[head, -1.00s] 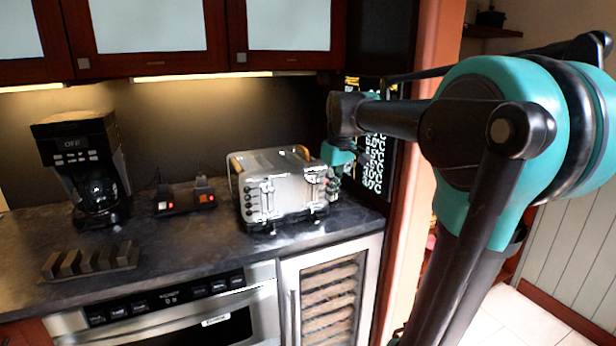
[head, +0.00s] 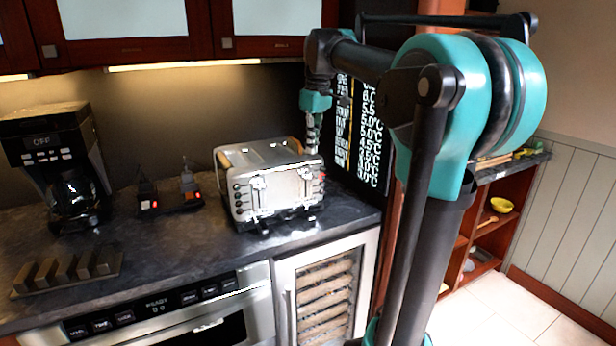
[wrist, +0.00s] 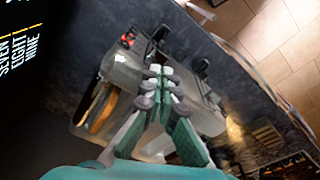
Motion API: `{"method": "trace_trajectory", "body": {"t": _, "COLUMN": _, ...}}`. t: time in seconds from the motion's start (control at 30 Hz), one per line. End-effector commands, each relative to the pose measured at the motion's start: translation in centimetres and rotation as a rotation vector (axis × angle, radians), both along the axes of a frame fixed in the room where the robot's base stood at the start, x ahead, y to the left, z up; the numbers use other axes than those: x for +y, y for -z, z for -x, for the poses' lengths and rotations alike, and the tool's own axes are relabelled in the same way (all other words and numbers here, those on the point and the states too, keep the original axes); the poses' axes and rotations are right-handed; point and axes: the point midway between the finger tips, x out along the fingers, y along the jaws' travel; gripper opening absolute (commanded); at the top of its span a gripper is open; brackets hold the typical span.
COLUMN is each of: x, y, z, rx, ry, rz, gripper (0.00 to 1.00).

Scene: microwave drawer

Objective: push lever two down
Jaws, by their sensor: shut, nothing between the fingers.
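The silver toaster (head: 272,152) stands on the dark counter, its front facing me. Two lever slots show on the front: the left lever (head: 258,184) and the right lever (head: 305,174); their exact heights are hard to tell in the glare. My gripper (head: 313,150) points down, shut and empty, at the toaster's upper right end. In the wrist view, the shut fingertips (wrist: 160,72) overlap the toaster (wrist: 122,72), with dark lever-like parts beyond them. I cannot tell whether the fingers touch it.
A coffee maker (head: 58,165) stands at the left, with a small switch box (head: 170,200) between it and the toaster. A dark slotted block (head: 68,272) lies near the counter's front edge. A black board with white writing (head: 362,130) is close behind my gripper. Bare counter (head: 175,245) lies left of the toaster.

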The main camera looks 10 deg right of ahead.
Motion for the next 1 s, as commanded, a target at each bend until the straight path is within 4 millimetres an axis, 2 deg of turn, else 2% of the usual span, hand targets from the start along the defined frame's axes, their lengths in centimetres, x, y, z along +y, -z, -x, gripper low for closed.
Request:
{"method": "trace_trajectory", "body": {"t": 0.5, "x": 0.4, "y": 5.6, "z": -0.4, "rx": 0.0, "ry": 0.0, "rz": 0.0, "gripper": 0.0}}
{"method": "trace_trajectory", "body": {"t": 0.7, "x": 0.4, "y": 6.4, "z": -0.5, "rx": 0.0, "ry": 0.0, "rz": 0.0, "gripper": 0.0}}
{"method": "trace_trajectory", "body": {"t": 1.0, "x": 0.4, "y": 6.5, "z": -0.5, "rx": 0.0, "ry": 0.0, "rz": 0.0, "gripper": 0.0}}
